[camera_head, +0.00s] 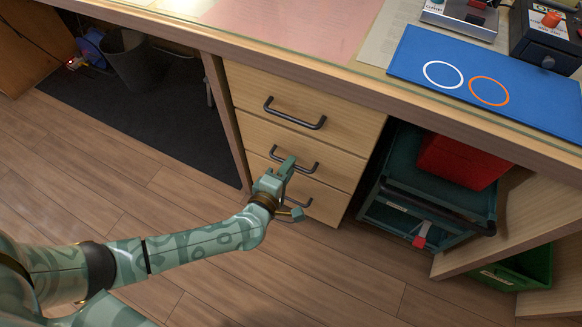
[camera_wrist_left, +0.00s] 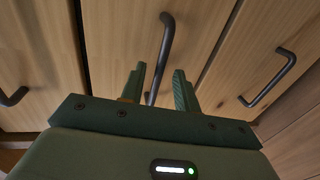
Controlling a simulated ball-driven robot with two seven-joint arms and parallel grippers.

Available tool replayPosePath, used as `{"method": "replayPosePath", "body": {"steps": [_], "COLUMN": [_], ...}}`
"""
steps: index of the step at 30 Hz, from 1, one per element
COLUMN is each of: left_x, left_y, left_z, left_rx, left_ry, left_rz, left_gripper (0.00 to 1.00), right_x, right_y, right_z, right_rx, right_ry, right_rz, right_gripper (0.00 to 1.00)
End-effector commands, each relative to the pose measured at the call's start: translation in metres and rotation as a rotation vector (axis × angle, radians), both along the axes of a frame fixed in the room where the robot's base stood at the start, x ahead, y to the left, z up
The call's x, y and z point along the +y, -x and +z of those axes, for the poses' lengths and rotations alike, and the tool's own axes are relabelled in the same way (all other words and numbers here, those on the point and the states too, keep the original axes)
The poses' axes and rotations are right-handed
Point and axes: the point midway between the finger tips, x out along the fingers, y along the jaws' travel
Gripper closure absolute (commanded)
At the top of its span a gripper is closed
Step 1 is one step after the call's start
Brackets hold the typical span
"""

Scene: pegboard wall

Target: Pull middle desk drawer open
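The desk has a stack of three light-wood drawers with dark bar handles. The middle drawer (camera_head: 263,138) looks flush with the others in the head view. Its handle (camera_head: 296,160) is partly hidden behind my left gripper (camera_head: 290,186). In the wrist view, the middle handle (camera_wrist_left: 166,45) runs between the two green fingers of my left gripper (camera_wrist_left: 160,80), which are apart with a gap on each side of the bar. How far the fingertips reach past the bar is hard to tell. My right gripper is not in view.
The top drawer handle (camera_head: 295,114) and bottom drawer handle (camera_head: 298,201) lie above and below. A teal cart (camera_head: 375,213) with a red bin (camera_head: 462,160) stands right of the drawers. A dark mat (camera_head: 150,128) and waste bin (camera_head: 135,65) are left. The wooden floor in front is clear.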

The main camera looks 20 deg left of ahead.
Motion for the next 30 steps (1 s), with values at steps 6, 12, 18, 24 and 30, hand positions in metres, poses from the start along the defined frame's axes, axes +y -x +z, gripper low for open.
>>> {"method": "replayPosePath", "body": {"steps": [6, 12, 18, 24, 30], "left_x": [0.000, 0.000, 0.000, 0.000, 0.001], "left_y": [-0.006, -0.006, -0.006, 0.001, 0.030], "left_z": [-0.001, 0.000, 0.000, 0.000, 0.002], "left_rx": [0.000, -0.001, 0.000, 0.000, 0.002], "left_ry": [0.001, 0.001, 0.001, 0.000, 0.000], "left_rz": [0.000, 0.000, 0.000, 0.000, 0.000], "left_gripper": [0.69, 0.85, 1.00, 1.00, 1.00], "right_x": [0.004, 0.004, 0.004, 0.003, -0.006], "right_y": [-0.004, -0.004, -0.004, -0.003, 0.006], "right_z": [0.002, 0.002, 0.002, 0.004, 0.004], "right_rx": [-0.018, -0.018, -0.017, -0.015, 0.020], "right_ry": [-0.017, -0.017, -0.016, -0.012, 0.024], "right_rz": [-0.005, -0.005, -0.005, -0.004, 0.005], "right_gripper": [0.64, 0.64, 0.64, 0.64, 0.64]}}
